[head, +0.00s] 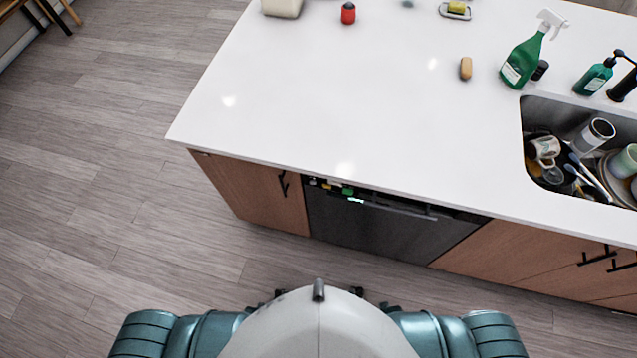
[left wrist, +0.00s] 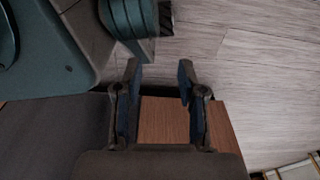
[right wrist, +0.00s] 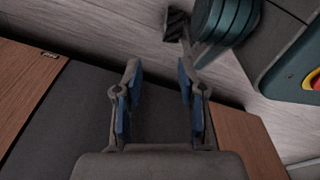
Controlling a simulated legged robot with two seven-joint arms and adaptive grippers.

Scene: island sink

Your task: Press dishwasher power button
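The dark dishwasher (head: 375,228) is built into the island under the white counter in the head view. Its top strip (head: 348,192) has small coloured marks and a lit display at the left end; I cannot tell which is the power button. My left gripper (left wrist: 158,75) is open and empty in the left wrist view, with a wooden cabinet front and floor beyond it. My right gripper (right wrist: 158,72) is open and empty in the right wrist view, with the dark dishwasher front (right wrist: 75,120) to its left. Neither gripper is clearly seen in the head view.
The white countertop (head: 330,100) overhangs the fronts. A wooden cabinet door (head: 250,190) with a black handle is left of the dishwasher, more cabinets (head: 530,258) are right. A sink (head: 545,110) full of dishes and a green spray bottle (head: 524,58) are at right.

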